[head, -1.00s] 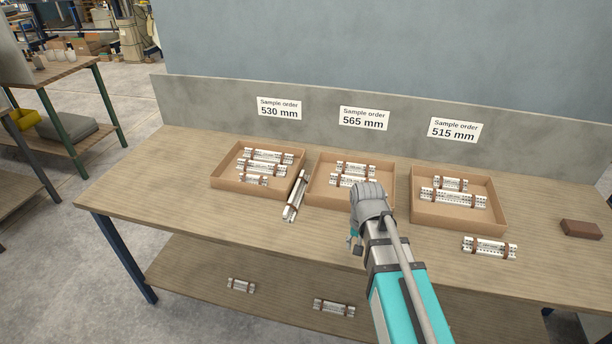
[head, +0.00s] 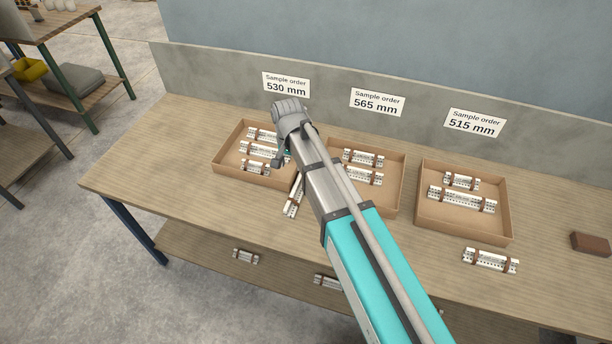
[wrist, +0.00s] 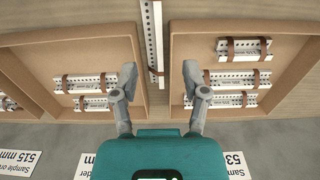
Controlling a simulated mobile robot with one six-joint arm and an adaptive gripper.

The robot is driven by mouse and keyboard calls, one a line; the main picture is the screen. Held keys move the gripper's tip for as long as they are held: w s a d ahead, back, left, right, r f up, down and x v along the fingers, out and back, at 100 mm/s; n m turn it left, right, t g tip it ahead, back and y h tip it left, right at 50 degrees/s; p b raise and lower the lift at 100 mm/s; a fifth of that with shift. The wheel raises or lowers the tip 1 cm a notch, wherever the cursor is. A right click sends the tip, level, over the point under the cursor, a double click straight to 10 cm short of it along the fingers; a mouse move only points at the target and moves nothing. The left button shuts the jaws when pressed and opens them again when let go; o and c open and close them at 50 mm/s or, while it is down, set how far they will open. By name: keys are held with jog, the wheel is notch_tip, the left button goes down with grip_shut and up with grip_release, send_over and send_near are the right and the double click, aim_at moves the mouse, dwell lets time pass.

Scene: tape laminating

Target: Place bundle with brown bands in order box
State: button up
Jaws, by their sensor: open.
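A white perforated bundle with brown bands (head: 294,197) lies on the table between the 530 mm box (head: 226,169) and the 565 mm box (head: 398,190). My arm partly hides it in the head view. In the wrist view the bundle (wrist: 154,40) lies lengthwise in the gap between the two boxes, one brown band showing. My gripper (wrist: 159,74) is open over this gap, its fingers apart on either side of the bundle's line, holding nothing. Another banded bundle (head: 490,260) lies on the table before the 515 mm box (head: 466,230).
All three cardboard boxes hold banded bundles. Sample order signs for 530 mm (head: 286,85), 565 mm (head: 377,101) and 515 mm (head: 475,122) are on the back panel. A brown block (head: 591,244) sits at the right. Bundles (head: 246,257) lie on the lower shelf. The left tabletop is clear.

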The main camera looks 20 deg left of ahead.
jog(key=shift+w+r, duration=0.1)
jog(key=shift+w, duration=0.1)
dwell(0.3)
jog(key=b, duration=0.9)
send_over(293, 191)
notch_tip(293, 191, down, 9)
jog(key=shift+r, duration=0.15)
dwell(0.3)
jog(key=shift+d+f+b, duration=0.1)
jog(key=shift+f+b, duration=2.35)
jog(key=shift+f, duration=0.15)
grip_shut()
